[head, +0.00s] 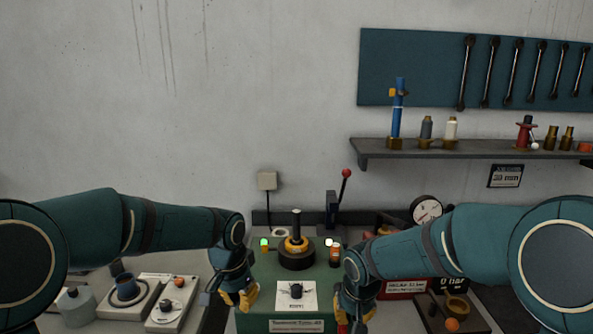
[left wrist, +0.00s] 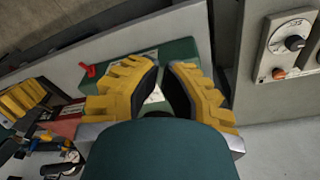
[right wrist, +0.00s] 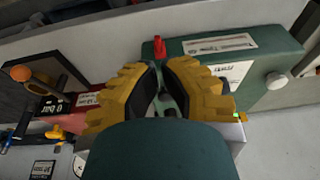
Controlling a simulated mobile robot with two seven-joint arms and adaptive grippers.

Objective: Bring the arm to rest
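My left gripper (head: 238,298) hangs over the left front edge of the green machine (head: 258,300). Its yellow fingers stand a little apart in the left wrist view (left wrist: 160,68), with part of a white label seen between them and nothing held. My right gripper (head: 354,304) hangs at the machine's right front edge. In the right wrist view its fingers (right wrist: 160,66) also stand slightly apart. Grey-green shapes show in that gap; I cannot tell what they are, but no held object is clear. Both arms reach in from the sides with bent elbows.
The machine carries a black and yellow spindle (head: 296,248) and a green lamp (head: 264,244). A red-knobbed lever (head: 345,174) and a gauge (head: 427,209) stand behind. A grey instrument (head: 172,303) is at left, a wooden tray (head: 468,317) at right. The wall above is bare at left.

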